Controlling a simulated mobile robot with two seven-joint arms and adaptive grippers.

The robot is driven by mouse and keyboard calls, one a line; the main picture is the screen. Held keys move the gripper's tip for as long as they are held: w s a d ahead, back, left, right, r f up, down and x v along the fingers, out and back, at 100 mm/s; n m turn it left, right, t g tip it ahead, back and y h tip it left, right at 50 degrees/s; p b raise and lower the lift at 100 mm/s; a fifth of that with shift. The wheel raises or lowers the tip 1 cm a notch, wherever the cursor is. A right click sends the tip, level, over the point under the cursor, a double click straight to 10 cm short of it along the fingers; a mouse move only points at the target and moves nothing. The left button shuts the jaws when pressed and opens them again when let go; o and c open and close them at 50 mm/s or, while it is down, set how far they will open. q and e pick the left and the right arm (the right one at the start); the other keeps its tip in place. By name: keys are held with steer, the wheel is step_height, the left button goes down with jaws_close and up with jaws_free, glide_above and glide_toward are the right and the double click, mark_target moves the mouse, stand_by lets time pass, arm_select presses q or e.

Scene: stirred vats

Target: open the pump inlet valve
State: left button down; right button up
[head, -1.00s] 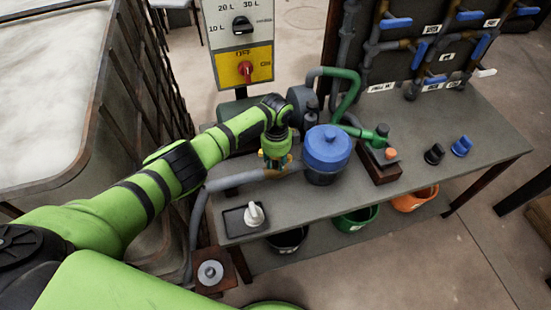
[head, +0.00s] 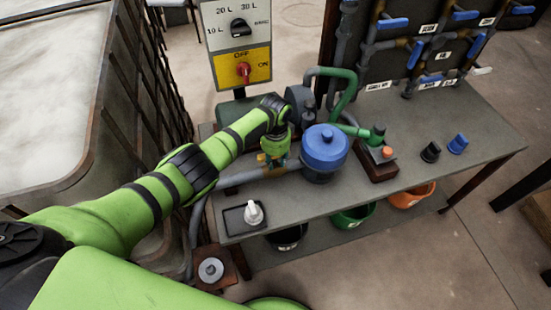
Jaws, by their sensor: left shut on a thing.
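My left gripper (head: 272,159) points down at the grey suction pipe (head: 240,178) on the bench, just left of the blue-lidded round pot (head: 324,150). It is shut on a small brass-coloured part at the pipe, which I take to be the pump inlet valve's handle. The gripper and wrist cover most of it, so the handle's angle cannot be told. My right gripper is not in view.
A control box with a red switch (head: 243,70) stands behind the arm. A green hose (head: 350,92) and a block with an orange button (head: 387,152) are to the right. A white-handled item (head: 253,212) stands in a tray in front.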

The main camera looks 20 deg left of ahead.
arm_select(q)
steer(key=shift+f, duration=0.1)
steer(key=c, duration=1)
jaws_free()
steer(key=shift+a, duration=0.1)
steer(key=shift+o, duration=0.2)
steer(key=shift+r, duration=0.5)
step_height(320, 180, up, 11)
steer(key=shift+r, duration=0.1)
